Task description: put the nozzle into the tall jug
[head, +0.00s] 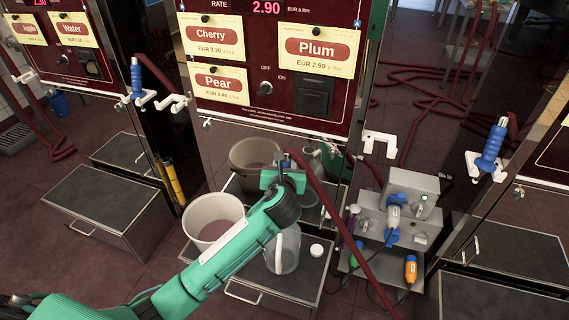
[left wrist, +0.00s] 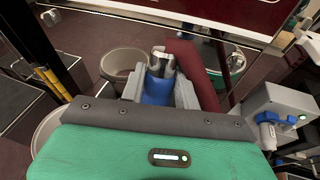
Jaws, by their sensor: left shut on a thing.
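My left gripper (head: 285,180) comes in from the lower left and is over the shelf of the middle pump. In the left wrist view its jaws are shut on the blue nozzle (left wrist: 157,90), whose grey end (left wrist: 162,64) points away from the camera. In the head view the gripper hides most of the nozzle; a dark red hose (head: 325,193) runs down from it. The tall clear jug (head: 287,250) stands upright on the shelf, below the gripper, partly hidden by my arm. I cannot make out the jug in the left wrist view. My right gripper is not in view.
A white bucket (head: 212,212) stands left of the jug, a white lid (head: 316,250) right of it. A grey device (head: 398,190) stands farther right. The glossy pump front mirrors bucket and gripper. Other blue nozzles hang at left (head: 136,80) and right (head: 489,148).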

